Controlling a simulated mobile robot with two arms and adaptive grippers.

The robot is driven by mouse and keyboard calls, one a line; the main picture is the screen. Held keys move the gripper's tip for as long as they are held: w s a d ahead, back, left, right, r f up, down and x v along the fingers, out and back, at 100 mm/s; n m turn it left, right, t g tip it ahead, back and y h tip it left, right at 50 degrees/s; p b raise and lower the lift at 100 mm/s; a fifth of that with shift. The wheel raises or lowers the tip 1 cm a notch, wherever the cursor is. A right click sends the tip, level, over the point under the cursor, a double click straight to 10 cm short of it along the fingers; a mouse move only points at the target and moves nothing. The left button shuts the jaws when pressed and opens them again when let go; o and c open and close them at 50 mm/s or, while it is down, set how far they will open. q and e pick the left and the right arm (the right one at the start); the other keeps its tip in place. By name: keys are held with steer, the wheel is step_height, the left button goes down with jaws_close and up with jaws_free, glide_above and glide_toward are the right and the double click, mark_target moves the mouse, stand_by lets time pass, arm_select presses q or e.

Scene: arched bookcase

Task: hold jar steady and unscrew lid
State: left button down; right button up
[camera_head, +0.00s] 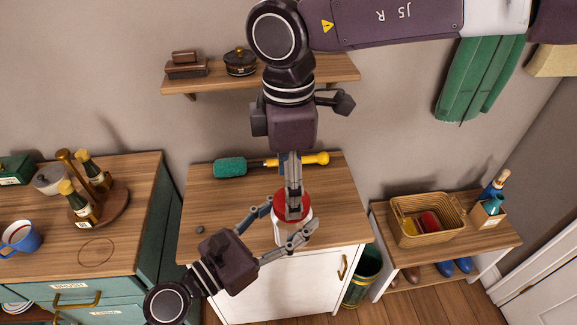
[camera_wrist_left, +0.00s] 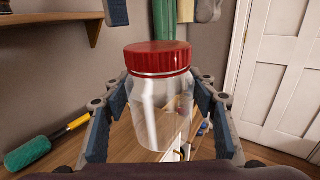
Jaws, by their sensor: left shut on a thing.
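A clear jar (camera_head: 280,236) with a red lid (camera_head: 292,205) stands upright near the front of the wooden-topped white cabinet. My left gripper (camera_head: 290,214) comes from the lower left and is shut on the jar's body. In the left wrist view, the clear jar (camera_wrist_left: 160,112) sits between its fingers, and the red lid (camera_wrist_left: 157,58) is seated on top. My right gripper (camera_head: 292,200) points down over the lid. In the left wrist view its two fingers show apart, above the lid's left and right sides. The jar's contents look empty.
A green duster (camera_head: 231,167) with a yellow handle lies behind the jar. A wall shelf (camera_head: 335,70) is above. Left is a teal cabinet with bottles (camera_head: 80,203) and a blue mug (camera_head: 22,240). Right is a bench with a wicker basket (camera_head: 427,239).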

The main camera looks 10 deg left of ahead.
steer(key=shift+f, duration=1.65)
